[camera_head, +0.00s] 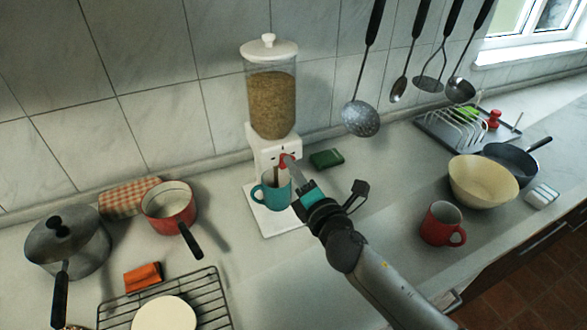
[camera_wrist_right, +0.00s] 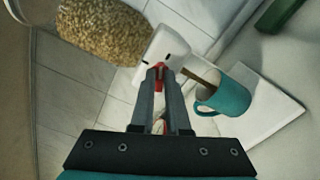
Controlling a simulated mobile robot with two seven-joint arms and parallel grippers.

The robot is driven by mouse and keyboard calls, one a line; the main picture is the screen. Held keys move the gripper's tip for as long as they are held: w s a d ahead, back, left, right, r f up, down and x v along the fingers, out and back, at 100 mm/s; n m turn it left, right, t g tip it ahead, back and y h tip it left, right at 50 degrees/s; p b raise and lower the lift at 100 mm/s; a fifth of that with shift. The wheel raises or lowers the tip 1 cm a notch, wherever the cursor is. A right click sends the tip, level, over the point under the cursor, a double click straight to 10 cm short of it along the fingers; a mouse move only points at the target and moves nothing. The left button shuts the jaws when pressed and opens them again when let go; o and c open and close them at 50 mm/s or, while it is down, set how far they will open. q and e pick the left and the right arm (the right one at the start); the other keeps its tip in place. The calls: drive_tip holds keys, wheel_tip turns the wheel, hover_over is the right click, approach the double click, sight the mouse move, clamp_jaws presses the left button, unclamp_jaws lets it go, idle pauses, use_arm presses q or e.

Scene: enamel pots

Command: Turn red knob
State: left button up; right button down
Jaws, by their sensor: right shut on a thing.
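The white dispenser (camera_head: 264,142) stands against the tiled wall, with a clear hopper of brown grain (camera_head: 271,100). Its red knob (camera_head: 284,161) is on the front of the white body. A teal mug (camera_head: 274,192) stands on the white base under the spout. My right gripper (camera_head: 290,164) reaches in from the lower right and is shut on the red knob. In the right wrist view the fingertips (camera_wrist_right: 159,74) close around the knob, which shows red between them. A brown stream shows between the spout and the teal mug (camera_wrist_right: 226,97). My left gripper is not in view.
A red mug (camera_head: 438,226), cream bowl (camera_head: 478,182), dark pan (camera_head: 520,162) and dish rack (camera_head: 462,128) are to the right. A red saucepan (camera_head: 165,200), grey pot (camera_head: 68,248) and wire rack (camera_head: 205,290) are to the left. Utensils hang above. The counter centre is clear.

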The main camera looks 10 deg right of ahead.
drive_tip(key=shift+f+m, duration=0.1)
drive_tip(key=shift+m, duration=2.2)
drive_tip(key=c, duration=0.9)
unclamp_jaws()
drive_tip(key=s+d+b, duration=0.1)
drive_tip(key=s+d, duration=0.2)
drive_tip(key=s, duration=1.2)
